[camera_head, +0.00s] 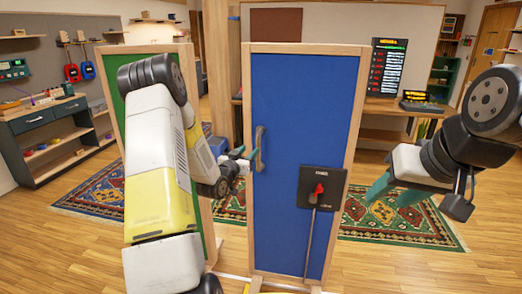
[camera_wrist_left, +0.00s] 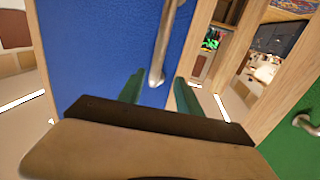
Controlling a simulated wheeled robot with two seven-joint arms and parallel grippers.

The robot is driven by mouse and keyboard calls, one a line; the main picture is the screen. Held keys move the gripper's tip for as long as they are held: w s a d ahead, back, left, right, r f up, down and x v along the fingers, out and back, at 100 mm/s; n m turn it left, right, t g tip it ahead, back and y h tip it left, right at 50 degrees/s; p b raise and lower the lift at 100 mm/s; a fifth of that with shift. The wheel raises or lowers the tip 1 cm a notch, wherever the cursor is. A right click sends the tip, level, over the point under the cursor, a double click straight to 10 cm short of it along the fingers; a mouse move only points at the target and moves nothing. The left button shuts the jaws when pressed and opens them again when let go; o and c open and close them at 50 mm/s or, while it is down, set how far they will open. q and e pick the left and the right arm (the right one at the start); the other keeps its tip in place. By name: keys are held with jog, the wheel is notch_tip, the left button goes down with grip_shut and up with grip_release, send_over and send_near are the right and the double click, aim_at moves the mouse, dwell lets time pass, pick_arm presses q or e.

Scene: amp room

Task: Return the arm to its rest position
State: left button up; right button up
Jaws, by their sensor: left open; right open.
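My left arm reaches forward from the left in the head view. Its gripper (camera_head: 244,158) has green fingers and is open beside the metal handle (camera_head: 259,148) of a blue door panel (camera_head: 300,110). In the left wrist view the open fingers (camera_wrist_left: 159,90) point towards the blue panel (camera_wrist_left: 90,50). The handle (camera_wrist_left: 160,50) shows beyond and between the fingertips, with nothing gripped; whether they touch it I cannot tell. My right gripper (camera_head: 388,196) is open and empty at the right of the head view, in front of the rug.
The blue panel has a black plate with a red switch (camera_head: 319,190) and a wooden frame (camera_head: 351,140). A green panel (camera_head: 115,85) stands behind my left arm. It shows at the right of the wrist view (camera_wrist_left: 290,145). A shelf unit (camera_head: 50,145) stands far left.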

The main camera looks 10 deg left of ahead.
pick_arm(q)
jog(key=s+d+r+g+y, duration=0.3)
jog(key=s+r+g, duration=0.2)
jog(key=s+r, duration=0.7)
jog(key=s+d+r+g+h, duration=0.1)
jog(key=s+d+g, duration=0.2)
jog(key=s, duration=1)
jog(key=s+d+r+n+g, duration=0.1)
jog(key=s+d+g, duration=0.2)
jog(key=s, duration=1.1)
jog(key=shift+s+r+n+h, duration=0.3)
jog(key=shift+r+h, duration=0.1)
